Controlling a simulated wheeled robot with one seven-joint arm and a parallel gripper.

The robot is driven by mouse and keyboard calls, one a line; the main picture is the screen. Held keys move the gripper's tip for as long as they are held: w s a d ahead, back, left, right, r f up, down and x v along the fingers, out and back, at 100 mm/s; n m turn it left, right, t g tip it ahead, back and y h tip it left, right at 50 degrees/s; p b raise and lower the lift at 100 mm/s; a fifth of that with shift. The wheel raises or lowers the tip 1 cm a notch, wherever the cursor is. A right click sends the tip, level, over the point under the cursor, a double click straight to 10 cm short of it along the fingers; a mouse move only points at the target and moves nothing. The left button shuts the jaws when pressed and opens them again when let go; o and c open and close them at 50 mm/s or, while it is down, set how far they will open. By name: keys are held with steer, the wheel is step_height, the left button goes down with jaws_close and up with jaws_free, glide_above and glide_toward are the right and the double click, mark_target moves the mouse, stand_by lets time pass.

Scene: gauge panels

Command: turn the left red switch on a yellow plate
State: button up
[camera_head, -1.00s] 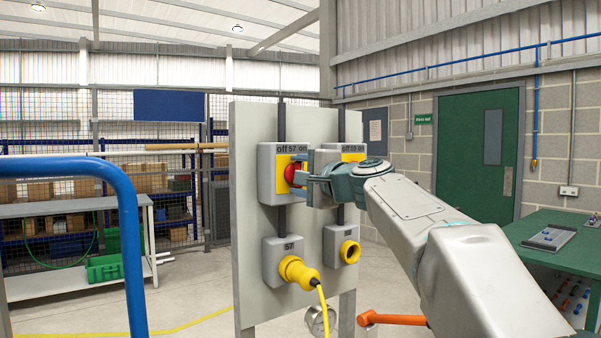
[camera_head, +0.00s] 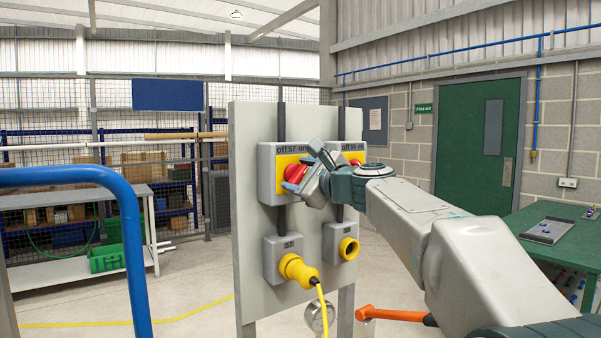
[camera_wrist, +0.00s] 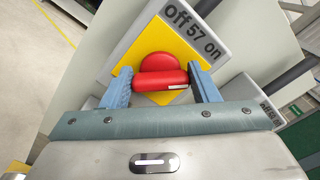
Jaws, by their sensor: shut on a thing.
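The left red switch (camera_head: 295,173) sits on a yellow plate (camera_head: 283,162) on a grey box marked "off 57 on". In the wrist view the red switch (camera_wrist: 160,72) lies between the two blue fingers of my gripper (camera_wrist: 161,84), with the yellow plate (camera_wrist: 195,58) behind it. My gripper (camera_head: 308,180) is shut on the switch handle and tilted in the head view, hiding part of it. The wrist view is rolled against the lettering. A second red switch (camera_head: 355,162) on the right box is partly hidden behind my gripper.
Below the switches are a socket with a yellow plug (camera_head: 298,271) and cable, and an empty yellow socket (camera_head: 349,249). A blue rail (camera_head: 128,235) stands at the left. An orange handle (camera_head: 395,314) is low in front. A green table (camera_head: 565,245) is at right.

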stand_by(0.6)
steer(key=o, duration=1)
steer(key=shift+d, duration=0.1)
steer(key=b+v, duration=0.2)
steer(key=v, duration=1.1)
steer(key=shift+s+d, duration=0.2)
steer(key=shift+s, duration=0.1)
steer(key=shift+f, duration=0.15)
